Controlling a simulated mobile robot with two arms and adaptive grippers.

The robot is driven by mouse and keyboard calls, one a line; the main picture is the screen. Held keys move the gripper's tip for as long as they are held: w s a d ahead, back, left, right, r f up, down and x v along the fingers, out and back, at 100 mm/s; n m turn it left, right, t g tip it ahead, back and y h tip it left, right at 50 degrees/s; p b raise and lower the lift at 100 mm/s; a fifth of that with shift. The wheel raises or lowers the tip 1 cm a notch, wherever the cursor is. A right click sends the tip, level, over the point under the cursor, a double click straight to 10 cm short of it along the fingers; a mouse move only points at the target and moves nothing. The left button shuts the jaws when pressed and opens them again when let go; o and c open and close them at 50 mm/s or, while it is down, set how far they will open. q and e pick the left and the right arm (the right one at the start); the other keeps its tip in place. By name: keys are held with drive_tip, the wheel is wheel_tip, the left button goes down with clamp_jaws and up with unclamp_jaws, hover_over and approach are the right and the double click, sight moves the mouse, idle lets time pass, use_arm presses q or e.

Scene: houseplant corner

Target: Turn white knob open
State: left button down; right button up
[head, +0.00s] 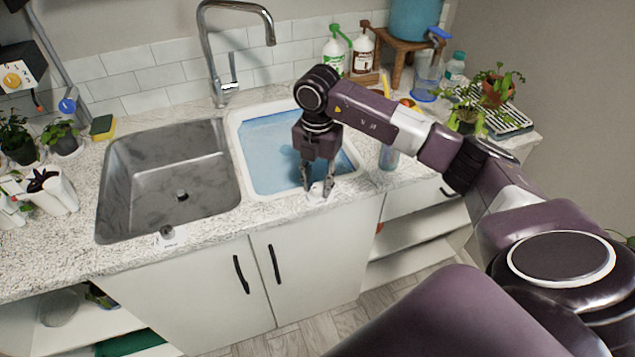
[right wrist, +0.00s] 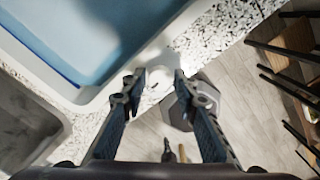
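A small white knob (right wrist: 158,80) is at the front edge of the counter, in front of the water-filled white basin (head: 236,128). My right gripper (head: 318,190) points down over this edge in the head view and hides most of the knob there. In the right wrist view my right gripper (right wrist: 158,82) has its fingertips apart, one on each side of the knob. I cannot tell whether either fingertip touches it. A second small knob (head: 167,235) sits on the counter's front edge before the grey sink. My left gripper is not in view.
The empty grey sink (head: 130,190) is at the left. The faucet (head: 215,60) stands behind the sinks. Bottles (head: 335,55) and a wooden stool (head: 400,50) stand at the back. Potted plants (head: 500,85) are at the right, others at the far left.

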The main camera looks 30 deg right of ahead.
clamp_jaws()
drive_tip(key=shift+n, duration=0.3)
drive_tip(key=n+b, duration=0.1)
drive_tip(key=n, duration=0.1)
drive_tip(key=shift+f+n+b, duration=0.1)
drive_tip(key=shift+n+b, duration=0.2)
drive_tip(key=shift+b, duration=0.1)
drive_tip(key=n+b, duration=0.2)
drive_tip(key=n, duration=0.2)
drive_tip(key=shift+n, duration=0.3)
drive_tip(key=n+b, duration=0.2)
drive_tip(key=n, duration=0.3)
drive_tip(key=shift+n+b, duration=0.9)
drive_tip(key=shift+n, duration=1.6)
